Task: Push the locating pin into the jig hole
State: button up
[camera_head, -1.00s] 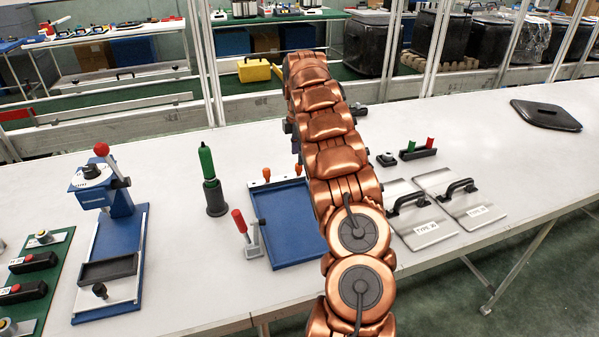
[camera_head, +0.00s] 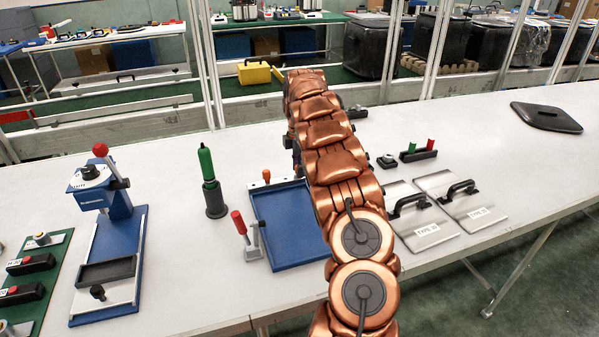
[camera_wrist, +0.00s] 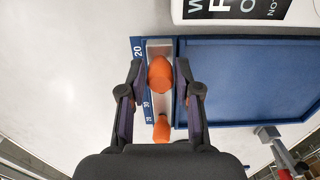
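The blue jig tray (camera_head: 284,228) lies on the white bench, left of my arm in the head view. In the wrist view, its blue panel (camera_wrist: 250,80) is on the right. A metal strip (camera_wrist: 155,105) along its edge carries two orange-topped pins. One orange pin (camera_wrist: 160,74) is between the fingers of my gripper (camera_wrist: 159,70), with gaps on both sides. The other orange pin (camera_wrist: 161,130) is nearer the gripper's palm. My gripper is open. In the head view only one orange pin (camera_head: 266,175) shows; my arm hides my gripper. The jig hole cannot be made out.
A red-handled clamp (camera_head: 245,238) stands at the tray's left edge. A green-topped tool in a dark holder (camera_head: 213,186) and a blue press stand (camera_head: 108,245) are further left. Metal plates with black handles (camera_head: 424,222) lie right of my arm.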

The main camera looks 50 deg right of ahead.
grip_shut()
jog(key=shift+r, duration=0.2)
jog(key=shift+r+p, duration=0.45)
jog(key=shift+r, duration=1.9)
